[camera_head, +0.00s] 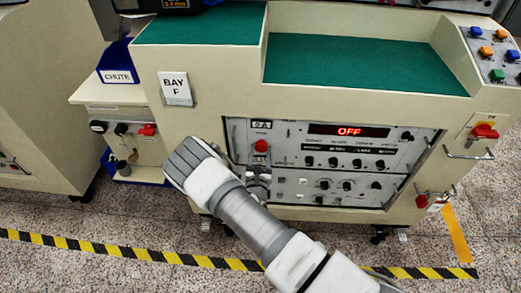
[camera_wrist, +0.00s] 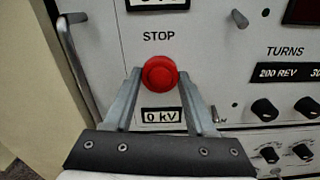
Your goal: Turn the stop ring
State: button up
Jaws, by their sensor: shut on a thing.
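The red stop ring (camera_wrist: 159,73) sits on the white panel below the word STOP and above a "0 kV" label in the wrist view. In the head view the red stop knob (camera_head: 261,146) shows on the left of the panel, just beyond my arm. My gripper (camera_wrist: 159,80) has its two grey fingers on the left and right of the ring, with the tips touching its sides. It is shut on the ring.
The panel's red display (camera_head: 349,131) reads OFF. A metal handle (camera_wrist: 82,65) stands out left of the ring. Small black knobs (camera_wrist: 264,109) lie to the right. A red switch (camera_head: 485,131) is at the cabinet's right. Striped floor tape (camera_head: 125,251) runs in front.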

jog(key=m+p, duration=0.1)
jog(key=m, duration=0.3)
jog(key=shift+r+m, duration=0.1)
jog(key=shift+m, duration=0.2)
jog(key=shift+m+p, duration=0.4)
jog(key=shift+m, duration=1.5)
jog(key=o, duration=1.4)
jog(key=shift+s+a, duration=0.1)
jog(key=shift+s, duration=0.05)
